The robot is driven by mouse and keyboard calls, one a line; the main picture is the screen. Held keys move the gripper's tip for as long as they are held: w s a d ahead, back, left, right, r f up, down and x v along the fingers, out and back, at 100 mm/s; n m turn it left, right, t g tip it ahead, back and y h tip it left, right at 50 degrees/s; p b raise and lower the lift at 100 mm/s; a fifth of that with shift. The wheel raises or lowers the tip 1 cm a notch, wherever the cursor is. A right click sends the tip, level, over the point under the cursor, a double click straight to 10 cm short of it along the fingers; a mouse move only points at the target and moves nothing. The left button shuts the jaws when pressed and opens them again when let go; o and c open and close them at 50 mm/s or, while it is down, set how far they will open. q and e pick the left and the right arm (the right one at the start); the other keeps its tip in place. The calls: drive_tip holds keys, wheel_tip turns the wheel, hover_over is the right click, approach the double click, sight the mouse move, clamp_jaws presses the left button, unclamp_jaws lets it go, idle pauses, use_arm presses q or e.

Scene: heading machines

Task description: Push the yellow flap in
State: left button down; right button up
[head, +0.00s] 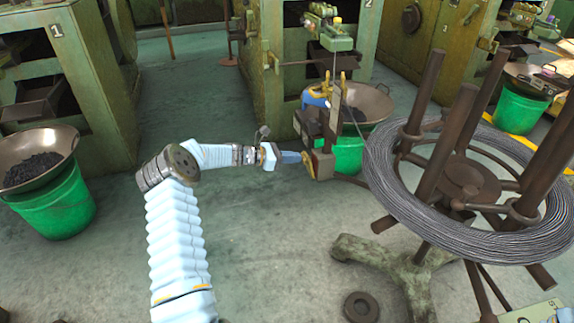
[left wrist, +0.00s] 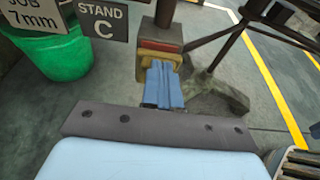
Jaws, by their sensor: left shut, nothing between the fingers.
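A brown box (head: 321,166) hangs at the lower end of a post in the middle of the head view. The yellow flap (head: 308,161) is on its left side, facing my left gripper. In the left wrist view the yellow flap (left wrist: 164,57) shows below a red strip on the box (left wrist: 158,34), partly hidden behind my fingers. My left gripper (head: 299,157) is shut and empty, with its blue fingertips right at the flap. The fingers also show in the left wrist view (left wrist: 163,72). I cannot tell how firmly they touch. My right gripper is not in view.
A wire coil (head: 400,190) on a stand with brown posts (head: 428,90) is close on the right. A green bucket (head: 349,155) with a pan stands behind the box. Another green bucket (head: 58,212) stands at left. The floor between is clear.

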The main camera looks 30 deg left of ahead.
use_arm(q)
drive_tip(key=shift+w+d+r, duration=0.7)
drive_tip(key=shift+w, duration=0.15)
drive_tip(key=shift+r, duration=0.1)
